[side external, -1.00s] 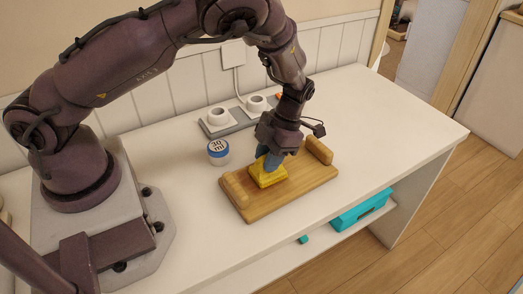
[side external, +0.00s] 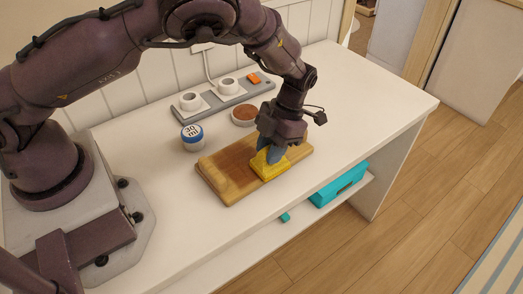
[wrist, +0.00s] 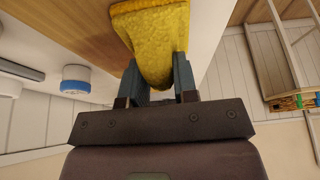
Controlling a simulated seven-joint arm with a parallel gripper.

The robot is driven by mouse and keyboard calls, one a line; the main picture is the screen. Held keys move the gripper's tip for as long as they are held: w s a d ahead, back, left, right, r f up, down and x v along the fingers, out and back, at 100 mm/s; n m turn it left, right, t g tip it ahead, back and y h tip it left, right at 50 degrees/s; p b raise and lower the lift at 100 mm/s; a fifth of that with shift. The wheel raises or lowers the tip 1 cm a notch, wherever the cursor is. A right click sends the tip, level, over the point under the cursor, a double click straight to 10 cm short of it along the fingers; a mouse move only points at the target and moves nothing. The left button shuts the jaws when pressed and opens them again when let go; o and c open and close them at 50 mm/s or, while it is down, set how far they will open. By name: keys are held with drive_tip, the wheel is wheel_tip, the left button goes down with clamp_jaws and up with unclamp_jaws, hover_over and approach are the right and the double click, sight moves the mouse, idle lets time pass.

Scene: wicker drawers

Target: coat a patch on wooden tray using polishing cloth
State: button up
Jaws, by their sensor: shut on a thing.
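My gripper (side external: 270,154) is shut on the yellow polishing cloth (side external: 268,168), which is low over the wooden tray (side external: 232,190) near its front right part and seems to touch it. In the wrist view the cloth (wrist: 150,35) sits between the two fingers (wrist: 155,80), with its lower end pinched. A darker reddish-brown patch (side external: 233,162) shows on the tray to the left of the cloth. The tray's right end is partly hidden behind my gripper.
A round dish with brown contents (side external: 244,114) stands behind the tray. A blue-lidded jar (side external: 192,137) marked 30 ml stands at its left. A power strip (side external: 217,101) lies at the wall. A teal box (side external: 340,183) sits on the shelf below. The tabletop's right side is clear.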

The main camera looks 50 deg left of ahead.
drive_tip(key=shift+s+a, duration=0.2)
drive_tip(key=shift+a, duration=2.35)
drive_tip(key=shift+s+a, duration=0.15)
drive_tip(key=shift+a, duration=2.35)
drive_tip(key=shift+w, duration=1.25)
drive_tip(key=shift+w+d, duration=0.15)
drive_tip(key=shift+d, duration=2.3)
drive_tip(key=shift+w+d, duration=0.15)
drive_tip(key=shift+d, duration=2.25)
drive_tip(key=shift+w+d, duration=0.15)
drive_tip(key=shift+w, duration=1.25)
drive_tip(key=shift+s+a, duration=0.2)
drive_tip(key=shift+a, duration=2.35)
drive_tip(key=shift+s+a, duration=0.15)
drive_tip(key=shift+a, duration=2.35)
wheel_tip(320, 180, up, 8)
